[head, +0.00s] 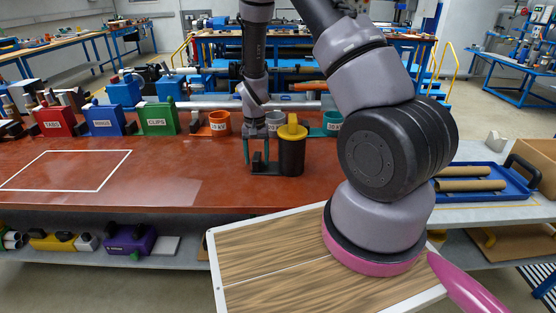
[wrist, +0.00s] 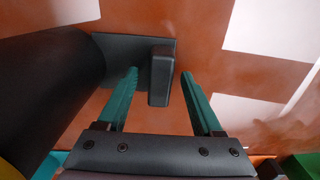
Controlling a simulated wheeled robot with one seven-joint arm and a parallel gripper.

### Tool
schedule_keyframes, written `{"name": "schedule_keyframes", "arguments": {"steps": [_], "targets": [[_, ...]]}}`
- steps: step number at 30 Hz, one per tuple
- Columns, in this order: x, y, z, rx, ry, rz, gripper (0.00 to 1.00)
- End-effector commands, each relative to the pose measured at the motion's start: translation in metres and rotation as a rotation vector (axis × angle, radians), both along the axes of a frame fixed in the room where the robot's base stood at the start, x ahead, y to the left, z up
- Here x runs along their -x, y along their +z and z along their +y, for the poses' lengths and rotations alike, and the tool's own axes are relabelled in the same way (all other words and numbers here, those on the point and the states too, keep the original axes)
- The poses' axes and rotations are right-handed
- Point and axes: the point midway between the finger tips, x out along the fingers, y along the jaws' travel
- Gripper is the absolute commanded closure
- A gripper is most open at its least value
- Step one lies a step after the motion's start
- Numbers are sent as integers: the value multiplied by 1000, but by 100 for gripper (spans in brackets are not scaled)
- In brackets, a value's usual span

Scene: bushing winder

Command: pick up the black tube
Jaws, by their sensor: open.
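The black tube (head: 291,158) stands upright on the red-brown bench with a yellow cap (head: 291,131) on top. In the wrist view the black tube (wrist: 45,90) fills the left side. A dark grey upright post (wrist: 160,76) on a flat dark plate rises beside the tube; I cannot tell whether they are joined. My gripper (head: 257,163) points down just left of the tube. In the wrist view its teal fingers (wrist: 160,85) are open on either side of the post, with gaps visible. The tube is outside the fingers.
A blue tray (head: 490,187) holds brown tubes at right. The bench's left part, with a white outline, is clear.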

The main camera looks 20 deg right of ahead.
Motion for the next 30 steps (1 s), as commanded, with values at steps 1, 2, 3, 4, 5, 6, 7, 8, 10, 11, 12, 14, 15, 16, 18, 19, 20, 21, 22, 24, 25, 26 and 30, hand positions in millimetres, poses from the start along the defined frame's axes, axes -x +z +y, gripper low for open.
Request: {"name": "schedule_keyframes", "arguments": {"steps": [1, 2, 3, 4, 5, 6, 7, 8, 10, 11, 12, 14, 15, 16, 18, 19, 20, 21, 22, 24, 25, 26, 30], "targets": [[0, 0, 0, 0, 0, 0, 32], [0, 0, 0, 0, 0, 0, 32], [0, 0, 0, 0, 0, 0, 32], [0, 0, 0, 0, 0, 0, 44], [0, 0, 0, 0, 0, 0, 55], [0, 0, 0, 0, 0, 0, 71], [0, 0, 0, 0, 0, 0, 82], [0, 0, 0, 0, 0, 0, 94], [0, 0, 0, 0, 0, 0, 100], [0, 1, 0, 0, 0, 0, 100], [0, 1, 0, 0, 0, 0, 100], [0, 1, 0, 0, 0, 0, 100], [0, 1, 0, 0, 0, 0, 100], [0, 1, 0, 0, 0, 0, 100], [-1, 3, 0, -1, 0, -1, 100], [-1, 5, 0, 0, 0, -2, 100], [-1, 8, 0, 0, 0, -2, 100], [-1, 13, 0, -1, 0, -4, 100], [-1, 19, 0, -2, -1, -4, 100], [-1, 32, 0, -1, 0, -6, 100], [-2, 39, 0, -1, 0, -6, 100], [-1, 45, 0, -1, 0, -6, 100], [-1, 73, 0, 0, 0, -4, 100]]}}
